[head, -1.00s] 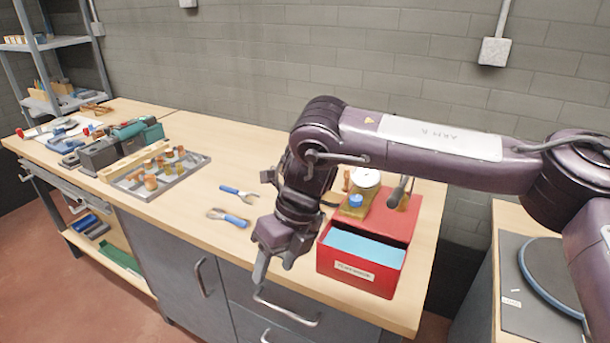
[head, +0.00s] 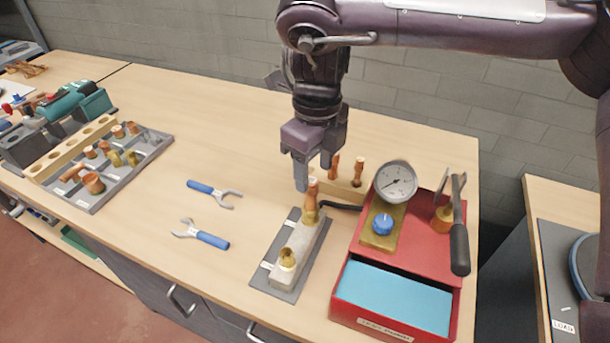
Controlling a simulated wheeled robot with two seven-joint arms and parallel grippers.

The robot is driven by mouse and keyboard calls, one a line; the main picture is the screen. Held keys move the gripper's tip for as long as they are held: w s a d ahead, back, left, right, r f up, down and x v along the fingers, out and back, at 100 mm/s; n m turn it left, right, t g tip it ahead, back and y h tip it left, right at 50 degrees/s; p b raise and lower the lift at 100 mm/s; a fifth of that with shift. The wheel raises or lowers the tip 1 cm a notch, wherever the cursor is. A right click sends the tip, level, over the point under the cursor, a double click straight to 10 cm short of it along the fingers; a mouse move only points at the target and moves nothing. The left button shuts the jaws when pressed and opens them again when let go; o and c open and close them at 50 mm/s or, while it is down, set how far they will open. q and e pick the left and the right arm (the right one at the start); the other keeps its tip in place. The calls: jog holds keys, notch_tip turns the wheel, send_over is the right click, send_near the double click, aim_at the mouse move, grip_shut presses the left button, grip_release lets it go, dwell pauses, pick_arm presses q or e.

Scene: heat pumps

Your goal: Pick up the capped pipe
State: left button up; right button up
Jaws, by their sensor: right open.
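An upright copper pipe (head: 311,197) with a pale top stands in a brass fitting on a grey block (head: 298,252). Two more upright copper pieces (head: 333,166) and (head: 358,172) stand in a wooden holder (head: 345,189) behind it. I cannot tell for certain which one is the capped pipe. My right gripper (head: 314,174) is open and points down. Its fingertips are just above or beside the front pipe's top; I cannot tell whether they touch. My left gripper is not in view.
A red test box (head: 418,242) with a gauge (head: 396,181) and a black-handled lever (head: 459,240) stands to the right, its hose reaching the block. Two blue-handled wrenches (head: 205,237) and (head: 213,192) lie left. A grey tray (head: 110,180) holds fittings farther left.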

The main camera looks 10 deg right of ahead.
aim_at(314, 182)
jog(key=shift+w+d, duration=0.1)
jog(key=shift+w, duration=0.2)
jog(key=shift+f, duration=1.25)
jog(key=shift+s+f, duration=0.1)
jog(key=shift+f, duration=0.25)
jog(key=f, duration=0.2)
jog(key=f+p, duration=0.1)
jog(key=shift+w+a+f, duration=0.2)
jog(key=shift+w+f, duration=0.1)
jog(key=shift+w, duration=0.05)
jog(key=shift+f, duration=0.4)
